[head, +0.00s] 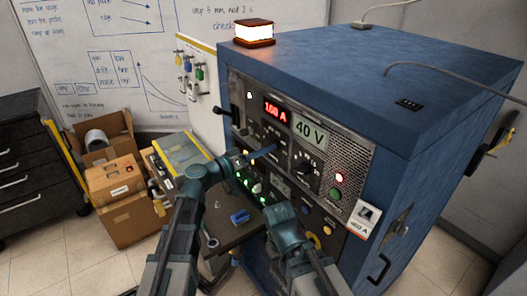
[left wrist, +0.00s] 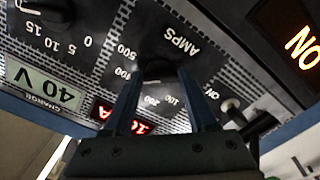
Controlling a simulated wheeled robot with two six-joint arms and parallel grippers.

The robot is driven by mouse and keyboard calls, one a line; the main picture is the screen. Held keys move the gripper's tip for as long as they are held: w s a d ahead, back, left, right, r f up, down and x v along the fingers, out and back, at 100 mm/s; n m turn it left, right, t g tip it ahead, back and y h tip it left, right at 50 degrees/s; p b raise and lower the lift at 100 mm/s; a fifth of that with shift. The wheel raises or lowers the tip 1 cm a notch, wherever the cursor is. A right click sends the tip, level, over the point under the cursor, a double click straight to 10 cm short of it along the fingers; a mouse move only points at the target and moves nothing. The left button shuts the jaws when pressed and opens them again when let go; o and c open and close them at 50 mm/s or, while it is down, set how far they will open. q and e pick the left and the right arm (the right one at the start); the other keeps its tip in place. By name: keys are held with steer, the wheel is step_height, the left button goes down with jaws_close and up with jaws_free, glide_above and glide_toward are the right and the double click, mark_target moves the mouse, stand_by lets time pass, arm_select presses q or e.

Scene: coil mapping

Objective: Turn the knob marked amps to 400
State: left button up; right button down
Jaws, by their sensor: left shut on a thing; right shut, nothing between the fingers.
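The AMPS knob (left wrist: 156,68) is dark and shows between my fingertips in the left wrist view, with its dial numbers upside down around it. My left gripper (left wrist: 162,76) is shut on this knob; the fingers hide part of it, and I cannot read where its pointer stands. In the head view my left gripper (head: 264,152) reaches the panel below the red display (head: 276,109), which reads about 160 A. My right gripper (head: 279,212) is shut and empty, low in front of the panel; its fingertips are hard to make out.
The blue cabinet (head: 345,60) carries a lit lamp (head: 254,31) on top. A 40 V display (head: 309,131) and another knob (head: 306,171) are right of my left gripper. A tag reading 400 A (head: 363,221) hangs at the cabinet's corner. Boxes (head: 120,205) stand at the left.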

arm_select(q)
steer(key=shift+s+f+m, duration=0.1)
steer(key=shift+m, duration=0.2)
steer(key=o, duration=1.4)
steer(key=shift+c, duration=0.2)
steer(key=v, duration=1.3)
steer(key=shift+s+a, duration=0.2)
steer(key=shift+a, duration=0.15)
